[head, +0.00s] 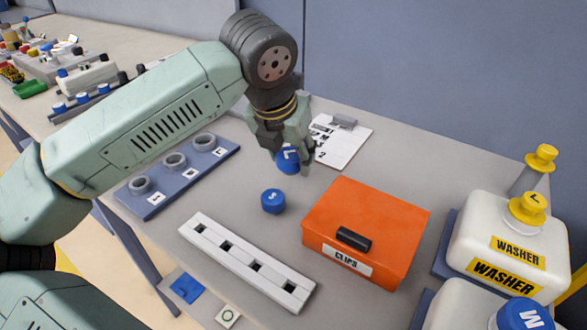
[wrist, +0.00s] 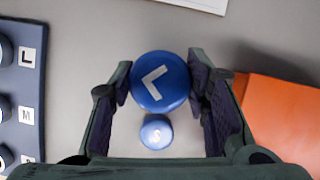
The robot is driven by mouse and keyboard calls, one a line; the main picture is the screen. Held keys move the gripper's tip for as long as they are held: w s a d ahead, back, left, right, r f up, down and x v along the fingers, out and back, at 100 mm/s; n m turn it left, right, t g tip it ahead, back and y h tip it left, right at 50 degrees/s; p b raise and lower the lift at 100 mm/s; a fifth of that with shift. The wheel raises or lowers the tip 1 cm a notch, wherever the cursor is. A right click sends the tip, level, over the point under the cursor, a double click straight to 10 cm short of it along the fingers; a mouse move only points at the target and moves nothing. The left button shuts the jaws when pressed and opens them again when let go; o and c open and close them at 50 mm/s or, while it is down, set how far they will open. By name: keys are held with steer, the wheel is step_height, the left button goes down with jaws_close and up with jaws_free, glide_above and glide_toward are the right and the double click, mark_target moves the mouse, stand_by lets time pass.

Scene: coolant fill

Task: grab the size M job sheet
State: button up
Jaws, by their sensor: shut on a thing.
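A white job sheet (head: 345,145) with a grey clip lies at the back of the table, behind my gripper. Its dark print is partly hidden by my gripper; a 2 shows, but I cannot read the size for sure. Its edge also shows at the top of the wrist view (wrist: 205,4). My gripper (head: 288,160) is shut on a blue cap marked L (wrist: 160,82), with one finger on each side. The cap looks larger than the blue S cap (head: 273,201) below it, so it appears held above the table.
An orange CLIPS box (head: 335,215) stands right of the S cap. A blue-grey rack with rings (head: 185,180) lies left, a white slotted bar (head: 240,255) in front. White WASHER jugs (head: 480,240) stand at the right. A blue wall rises behind the table.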

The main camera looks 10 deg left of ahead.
mark_target(290, 172)
steer(key=shift+f, duration=1.9)
steer(key=shift+f, duration=0.2)
steer(key=o, duration=0.9)
steer(key=shift+o, duration=0.2)
steer(key=shift+r, duration=0.1)
